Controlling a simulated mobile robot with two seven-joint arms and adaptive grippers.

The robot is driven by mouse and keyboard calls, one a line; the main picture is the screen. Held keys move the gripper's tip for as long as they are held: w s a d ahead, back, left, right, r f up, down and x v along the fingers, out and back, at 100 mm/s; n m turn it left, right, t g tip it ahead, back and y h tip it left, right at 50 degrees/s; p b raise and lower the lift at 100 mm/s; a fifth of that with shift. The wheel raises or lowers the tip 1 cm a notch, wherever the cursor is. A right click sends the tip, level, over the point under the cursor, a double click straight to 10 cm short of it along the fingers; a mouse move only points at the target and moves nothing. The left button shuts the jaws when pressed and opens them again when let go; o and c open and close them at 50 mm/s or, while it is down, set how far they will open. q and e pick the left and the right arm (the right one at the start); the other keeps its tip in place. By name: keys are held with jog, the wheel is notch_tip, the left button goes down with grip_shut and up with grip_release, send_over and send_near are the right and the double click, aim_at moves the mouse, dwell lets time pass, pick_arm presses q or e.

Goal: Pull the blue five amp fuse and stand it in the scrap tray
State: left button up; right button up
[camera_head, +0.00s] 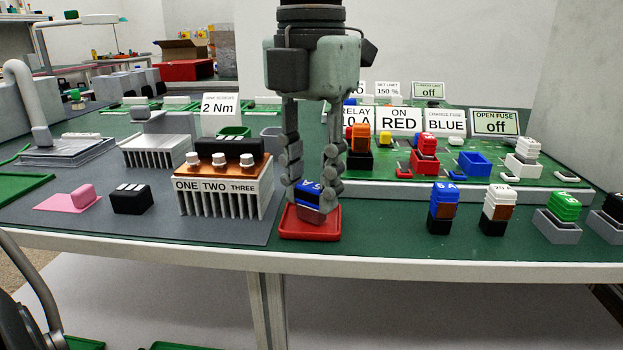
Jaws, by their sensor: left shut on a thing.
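My left gripper (311,184) points down from the top middle and is shut on a blue fuse (310,191) marked 5A. The fuse is at the red tray (322,236), inside its outline, and looks slightly tilted. The fingers hide part of it, and I cannot tell whether its lower end touches the tray floor. The tray stands near the table's front edge. Another blue fuse (445,194) stands upright in a black base to the right. My right gripper is not in view.
A finned block (220,199) labelled ONE TWO THREE stands close left of the tray. White (498,199) and green (565,205) fuses stand at right. Behind is a green board with a red fuse (425,145), an empty-looking blue holder (474,164) and sign cards (398,121).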

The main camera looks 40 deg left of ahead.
aim_at(311, 185)
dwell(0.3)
pick_arm(q)
jog(key=o, duration=1)
notch_tip(311, 185, up, 12)
